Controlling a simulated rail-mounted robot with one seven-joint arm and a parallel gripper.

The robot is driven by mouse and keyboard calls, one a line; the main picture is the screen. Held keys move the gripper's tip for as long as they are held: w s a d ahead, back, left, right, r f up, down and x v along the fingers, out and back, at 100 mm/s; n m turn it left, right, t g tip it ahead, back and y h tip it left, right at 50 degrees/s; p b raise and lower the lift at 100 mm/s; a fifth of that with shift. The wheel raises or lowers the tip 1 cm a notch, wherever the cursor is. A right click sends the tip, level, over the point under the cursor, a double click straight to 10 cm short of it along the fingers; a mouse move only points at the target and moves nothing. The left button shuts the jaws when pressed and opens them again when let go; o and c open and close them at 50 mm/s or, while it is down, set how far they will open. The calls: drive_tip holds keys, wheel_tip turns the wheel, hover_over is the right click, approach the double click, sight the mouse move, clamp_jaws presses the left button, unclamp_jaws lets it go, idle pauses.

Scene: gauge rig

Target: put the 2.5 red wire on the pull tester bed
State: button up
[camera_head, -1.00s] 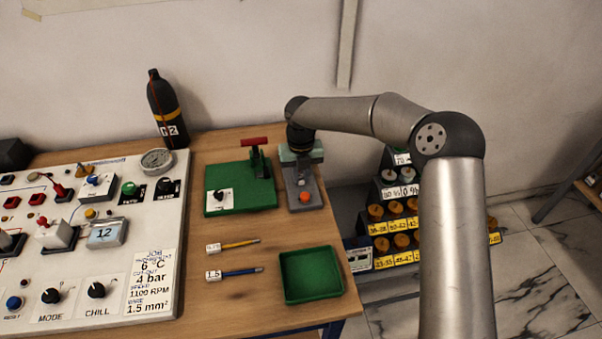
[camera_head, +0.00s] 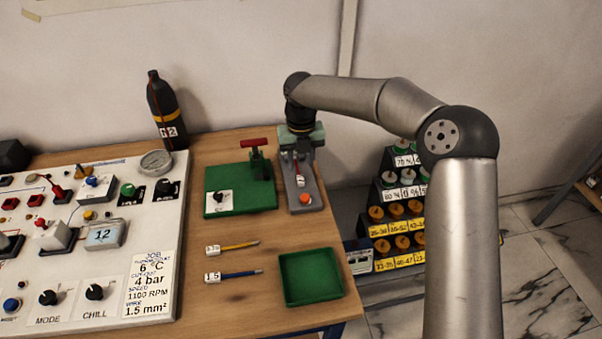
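A short red piece with a white part, seemingly the red wire (camera_head: 299,172), shows over this bed. I cannot tell whether it lies on the bed or is slightly above it. My gripper (camera_head: 301,130) points down at the rear of the unit, above and behind the red piece. Its fingers are too small and dark to tell whether they are open or shut.
A green plate (camera_head: 225,181) with a red-handled clamp (camera_head: 254,146) stands left of the unit. A yellow wire (camera_head: 238,245) and a blue wire (camera_head: 240,274) lie in front, beside an empty green tray (camera_head: 311,277). A control panel (camera_head: 150,230) fills the left; a black bottle (camera_head: 165,110) stands behind.

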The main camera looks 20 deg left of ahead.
wheel_tip(320, 180, up, 6)
idle(0.4)
drive_tip(key=s+d+r+m+h, duration=0.1)
drive_tip(key=s+d+r+m, duration=0.1)
drive_tip(key=s+d+m, duration=0.6)
drive_tip(key=s+d+r+m+h, duration=0.1)
drive_tip(key=s+d+m, duration=0.3)
drive_tip(key=d+m, duration=0.75)
drive_tip(key=s+d+f+m+y, duration=0.1)
drive_tip(key=s+d+m, duration=0.6)
drive_tip(key=s+m, duration=0.2)
drive_tip(key=s+d+f+m+y, duration=0.1)
drive_tip(key=s+d+f+m, duration=0.1)
drive_tip(key=s+d+m, duration=0.5)
drive_tip(key=s+m, duration=0.2)
drive_tip(key=m, duration=0.4)
drive_tip(key=shift+d+f+t, duration=0.25)
drive_tip(key=shift+f+t, duration=0.05)
